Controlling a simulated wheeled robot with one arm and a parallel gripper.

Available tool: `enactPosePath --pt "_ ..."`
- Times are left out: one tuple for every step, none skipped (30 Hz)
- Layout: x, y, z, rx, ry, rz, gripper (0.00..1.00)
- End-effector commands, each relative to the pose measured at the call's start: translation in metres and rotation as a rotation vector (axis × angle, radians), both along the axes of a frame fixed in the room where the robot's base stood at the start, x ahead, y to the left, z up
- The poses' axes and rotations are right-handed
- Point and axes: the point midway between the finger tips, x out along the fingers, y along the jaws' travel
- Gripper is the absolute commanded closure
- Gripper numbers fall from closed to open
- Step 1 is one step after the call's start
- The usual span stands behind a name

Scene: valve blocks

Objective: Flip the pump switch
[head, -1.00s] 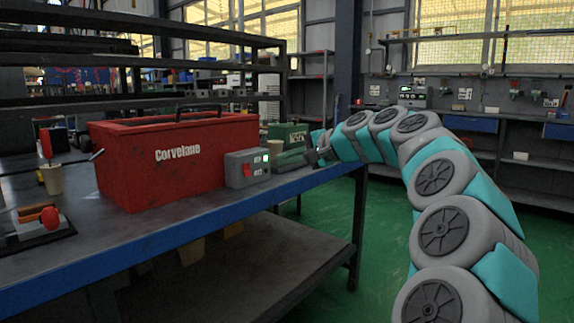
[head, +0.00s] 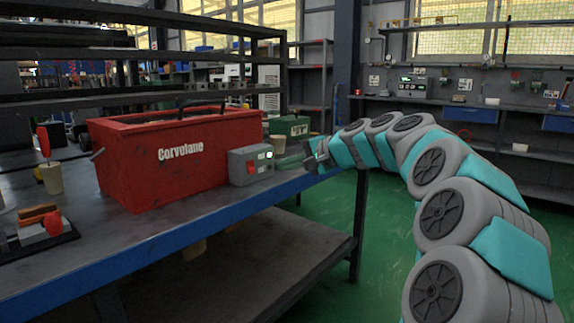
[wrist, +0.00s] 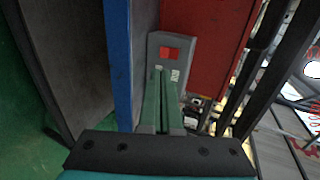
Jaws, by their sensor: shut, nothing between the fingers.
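The pump switch is a red rocker (head: 251,167) on a small grey box (head: 238,171) that stands on the bench in front of the red toolbox. Small green lights show on the box's face. In the wrist view the red switch (wrist: 171,54) is on the upper part of the grey box (wrist: 156,43), beyond my fingertips. My gripper (head: 308,158) is to the right of the box in the head view. Its green fingers (wrist: 164,78) are shut together and empty, pointing at the box and covering part of its lower face. I cannot tell whether they touch it.
The red toolbox (head: 165,160) stands close behind and left of the box. A green case (head: 290,127) is behind my gripper. The blue bench edge (head: 150,239) runs along the front. A cup (head: 53,179) stands at the left. The green floor in front is clear.

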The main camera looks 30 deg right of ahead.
Motion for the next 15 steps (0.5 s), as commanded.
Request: enactPosePath --pt "0.009 0.004 -0.004 0.002 0.002 0.002 1.0" --pt "0.014 0.006 -0.006 0.001 0.002 0.001 1.0" --pt "0.021 0.008 -0.01 0.001 0.003 0.002 1.0" --pt "0.026 0.01 -0.012 0.002 0.003 0.003 1.0" --pt "0.032 0.013 -0.014 0.002 0.003 0.004 1.0" --pt "0.039 0.015 -0.018 0.002 0.004 0.004 1.0" --pt "0.044 0.017 -0.021 0.001 0.004 0.003 1.0" --pt "0.049 0.018 -0.023 0.002 0.004 0.003 1.0" --pt "0.056 0.021 -0.026 0.002 0.004 0.002 1.0" --pt "0.06 0.023 -0.027 0.001 0.004 0.002 1.0" --pt "0.064 0.024 -0.029 0.001 0.003 0.001 1.0" --pt "0.07 0.026 -0.031 0.0 0.002 0.002 1.0" --pt "0.073 0.027 -0.032 0.001 0.002 0.001 1.0" --pt "0.077 0.029 -0.034 0.0 0.001 0.002 1.0" --pt "0.081 0.03 -0.036 0.0 0.002 0.002 1.0"
